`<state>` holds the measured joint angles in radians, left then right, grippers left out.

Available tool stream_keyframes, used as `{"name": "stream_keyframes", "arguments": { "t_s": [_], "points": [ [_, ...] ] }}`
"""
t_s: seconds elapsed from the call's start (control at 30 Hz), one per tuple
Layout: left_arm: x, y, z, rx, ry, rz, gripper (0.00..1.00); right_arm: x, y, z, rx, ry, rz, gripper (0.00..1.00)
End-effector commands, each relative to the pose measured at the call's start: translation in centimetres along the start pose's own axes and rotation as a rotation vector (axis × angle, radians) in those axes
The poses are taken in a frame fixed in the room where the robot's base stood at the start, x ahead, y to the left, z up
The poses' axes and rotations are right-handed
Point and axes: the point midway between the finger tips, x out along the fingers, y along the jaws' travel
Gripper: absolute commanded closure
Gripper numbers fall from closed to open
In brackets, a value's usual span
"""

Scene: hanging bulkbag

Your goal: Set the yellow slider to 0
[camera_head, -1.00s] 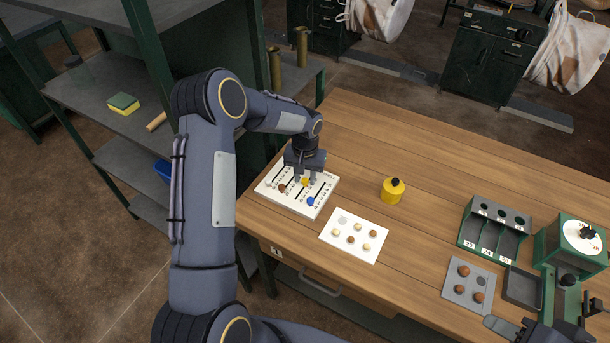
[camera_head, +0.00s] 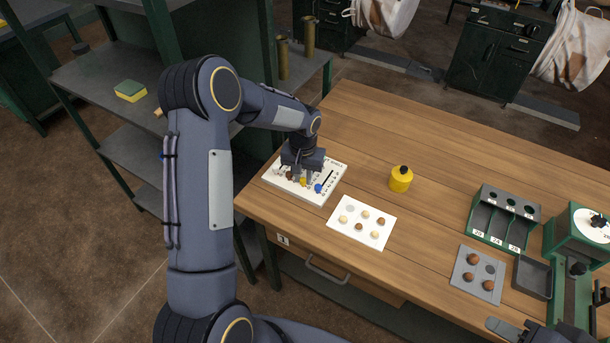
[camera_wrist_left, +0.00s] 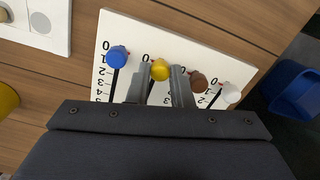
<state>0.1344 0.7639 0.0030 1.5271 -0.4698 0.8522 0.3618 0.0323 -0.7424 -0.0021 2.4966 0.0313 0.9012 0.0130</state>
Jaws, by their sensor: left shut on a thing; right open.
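The white slider panel (camera_head: 327,194) lies on the table's left end, with number scales and coloured knobs. My left gripper (camera_head: 303,176) is over it, pointing down. In the left wrist view its two fingers (camera_wrist_left: 160,84) are shut around the yellow slider's knob (camera_wrist_left: 160,70). That knob is at the end of its track, beside the label 0. The blue knob (camera_wrist_left: 118,57) is on one side of it; the brown knob (camera_wrist_left: 197,82) and white knob (camera_wrist_left: 231,92) are on the other. My right gripper (camera_head: 512,329) is partly visible at the bottom right edge, away from the panel.
A white card with round pieces (camera_head: 361,221) lies right of the panel. A yellow canister (camera_head: 401,179) stands behind it. A green sorting rack (camera_head: 503,217), a grey tray with pieces (camera_head: 478,275) and a green scale (camera_head: 582,235) are further right. Shelving (camera_head: 105,88) stands left of the table.

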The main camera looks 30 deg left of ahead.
Motion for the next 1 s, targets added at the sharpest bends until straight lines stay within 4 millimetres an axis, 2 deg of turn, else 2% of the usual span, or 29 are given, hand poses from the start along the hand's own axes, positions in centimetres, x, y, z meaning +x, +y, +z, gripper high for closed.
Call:
{"name": "stream_keyframes", "arguments": {
  "t_s": [0.13,0.17,0.3,0.67,1.0],
  "points": [
    [0.1,-0.1,0.4,-0.001,-0.015,-0.003,1.0,-0.1,0.0,-0.1,0.0,0.001,0.0,0.59],
    [0.1,-0.1,0.4,-0.001,-0.016,-0.003,0.77,-0.1,0.0,-0.1,0.0,0.001,0.0,0.59],
    [0.1,-0.1,0.3,-0.001,-0.013,-0.003,0.59,-0.1,0.0,-0.1,0.0,0.001,0.0,0.59],
    [-0.5,0.0,0.1,-0.001,-0.006,-0.002,0.59,0.1,0.0,0.0,0.0,0.001,0.0,0.59],
    [-5.9,0.0,0.1,-0.001,-0.005,-0.001,0.59,0.8,0.3,0.4,0.0,0.001,0.0,0.59]
  ]
}}
